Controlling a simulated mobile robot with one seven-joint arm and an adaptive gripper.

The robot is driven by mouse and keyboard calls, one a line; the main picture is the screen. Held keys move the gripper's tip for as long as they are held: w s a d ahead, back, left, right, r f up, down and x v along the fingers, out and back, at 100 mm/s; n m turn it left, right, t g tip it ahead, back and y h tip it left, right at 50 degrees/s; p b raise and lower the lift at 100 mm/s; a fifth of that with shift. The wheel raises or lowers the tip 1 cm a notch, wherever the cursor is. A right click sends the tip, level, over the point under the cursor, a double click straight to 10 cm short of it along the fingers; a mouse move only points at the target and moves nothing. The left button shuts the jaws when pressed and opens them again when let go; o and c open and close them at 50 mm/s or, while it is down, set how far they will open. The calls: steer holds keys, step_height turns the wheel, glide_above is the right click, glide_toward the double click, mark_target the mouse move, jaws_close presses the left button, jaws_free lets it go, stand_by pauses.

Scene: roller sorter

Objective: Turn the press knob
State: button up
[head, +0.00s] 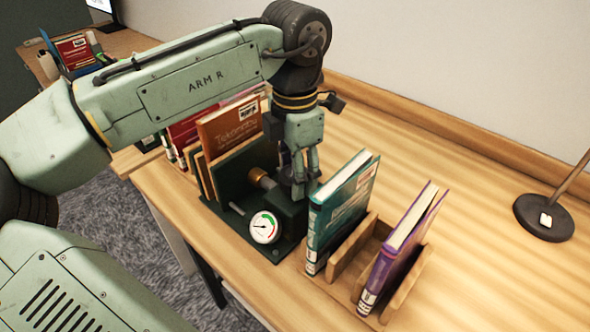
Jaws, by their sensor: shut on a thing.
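The press (270,246) is a dark green device on the wooden table, with an upright green plate, a block and a short brass shaft (260,178). A round white gauge (265,227) with a green and red scale is on its front. My gripper (299,190) points down over the block, to the right of the brass shaft. Its fingers are shut on what looks like the press knob, which they mostly hide.
A brown book (230,122) and other books stand behind the green plate. A teal book (342,208) and a purple book (400,246) stand in a wooden rack (350,247) close to the gripper's right. A lamp base (543,218) is at far right. The table between is clear.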

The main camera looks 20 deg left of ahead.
stand_by(0.3)
steer(key=o, duration=1.1)
steer(key=shift+r, duration=0.1)
step_height(320, 180, up, 7)
steer(key=shift+r, duration=0.15)
